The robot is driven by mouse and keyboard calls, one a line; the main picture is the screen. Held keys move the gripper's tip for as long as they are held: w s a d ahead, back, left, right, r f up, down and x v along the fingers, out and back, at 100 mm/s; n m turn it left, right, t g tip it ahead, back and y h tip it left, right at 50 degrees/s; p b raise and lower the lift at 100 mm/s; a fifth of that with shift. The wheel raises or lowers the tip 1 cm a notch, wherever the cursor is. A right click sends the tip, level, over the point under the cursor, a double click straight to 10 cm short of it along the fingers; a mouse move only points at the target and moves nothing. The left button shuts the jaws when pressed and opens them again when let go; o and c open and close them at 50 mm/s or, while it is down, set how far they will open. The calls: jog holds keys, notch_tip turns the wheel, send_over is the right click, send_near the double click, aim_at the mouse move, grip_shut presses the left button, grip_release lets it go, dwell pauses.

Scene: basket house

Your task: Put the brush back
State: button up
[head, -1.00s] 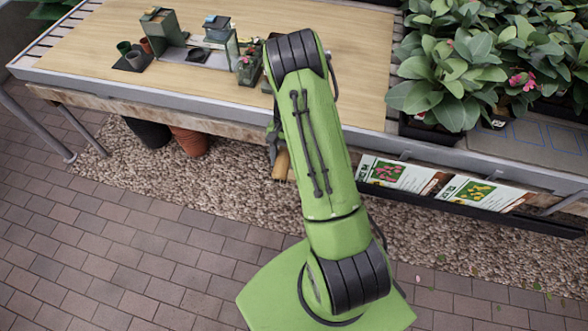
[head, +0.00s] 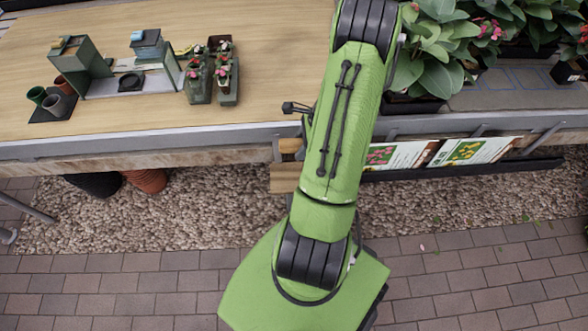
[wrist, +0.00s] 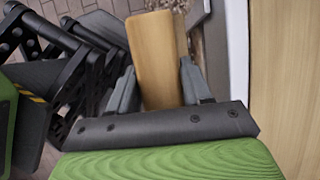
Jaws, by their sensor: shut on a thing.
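The brush shows as a pale wooden block (wrist: 153,55) between the two grey fingers of my gripper (wrist: 158,78) in the wrist view. My gripper is shut on it. Its bristles cannot be made out clearly. In the head view the wooden brush (head: 284,178) sticks out left of my green arm, just in front of the table's front edge. My arm hides most of the gripper there.
The wooden table (head: 140,110) holds a green stand (head: 80,68), small pots on a dark mat (head: 55,112) and potted seedlings (head: 225,75). Large leafy plants (head: 425,60) fill the right. Seed cards (head: 465,151) stand in a front rack. Bare tabletop lies between the seedlings and my arm.

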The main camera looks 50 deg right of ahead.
jog(key=f+b, duration=0.4)
jog(key=f, duration=1)
jog(key=shift+w+f, duration=0.1)
jog(key=shift+w, duration=0.1)
jog(key=o, duration=1)
jog(key=p+v, duration=0.4)
jog(key=v, duration=0.8)
jog(key=shift+w+r, duration=0.1)
jog(key=shift+r, duration=0.15)
